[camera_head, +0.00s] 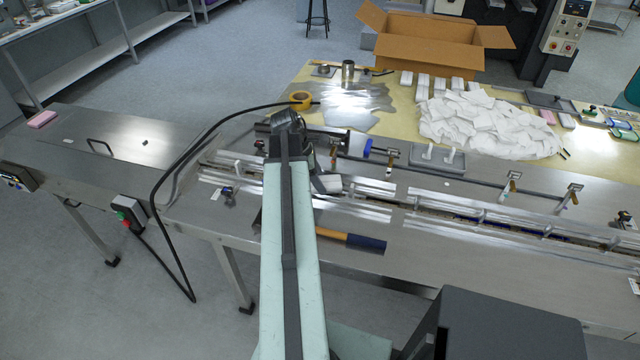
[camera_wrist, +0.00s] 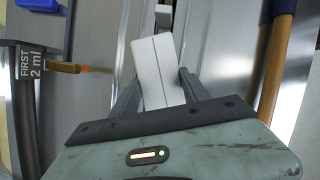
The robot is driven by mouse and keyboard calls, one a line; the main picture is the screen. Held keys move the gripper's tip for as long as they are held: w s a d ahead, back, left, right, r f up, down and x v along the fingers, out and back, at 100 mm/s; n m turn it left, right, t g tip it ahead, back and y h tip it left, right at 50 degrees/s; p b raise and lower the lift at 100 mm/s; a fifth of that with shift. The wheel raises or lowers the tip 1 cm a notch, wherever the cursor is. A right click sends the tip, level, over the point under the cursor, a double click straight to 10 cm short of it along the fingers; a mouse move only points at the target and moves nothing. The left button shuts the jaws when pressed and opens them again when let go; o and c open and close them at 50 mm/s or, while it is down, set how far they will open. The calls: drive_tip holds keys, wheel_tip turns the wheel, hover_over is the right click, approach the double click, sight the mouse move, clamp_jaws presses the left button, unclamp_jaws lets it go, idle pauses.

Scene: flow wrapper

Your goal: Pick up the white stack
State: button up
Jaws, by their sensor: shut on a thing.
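The white stack (camera_wrist: 153,62) shows in the wrist view as a pale block with a lengthwise line, standing out between the two fingers of my gripper (camera_wrist: 158,88). The fingers lie along its left and right sides, and my gripper is shut on it. Its lower end is hidden behind the gripper body. In the head view the white stack (camera_head: 328,184) shows only partly, just right of my arm over the metal conveyor channel, and my arm hides most of the gripper there. I cannot tell whether the stack still touches the channel.
A hammer-like tool with an orange and blue handle (camera_head: 350,240) lies just right of my arm. A white heap (camera_head: 490,125), several small white stacks (camera_head: 423,88) and an open cardboard box (camera_head: 428,42) are farther back. A yellow tape roll (camera_head: 300,98) lies near a black cable.

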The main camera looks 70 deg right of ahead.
sight(325, 181)
drive_tip(key=shift+r+p, duration=0.55)
drive_tip(key=shift+r, duration=0.05)
wheel_tip(325, 181, up, 3)
drive_tip(key=p, duration=0.3)
drive_tip(key=shift+w+a, duration=0.1)
drive_tip(key=shift+w, duration=0.05)
drive_tip(key=w+a, duration=0.3)
drive_tip(key=w, duration=0.1)
drive_tip(key=w+a, duration=0.3)
drive_tip(key=w, duration=0.1)
drive_tip(key=w+a, duration=0.2)
drive_tip(key=w, duration=0.3)
drive_tip(key=shift+a+r+p, duration=0.4)
drive_tip(key=shift+s, duration=0.1)
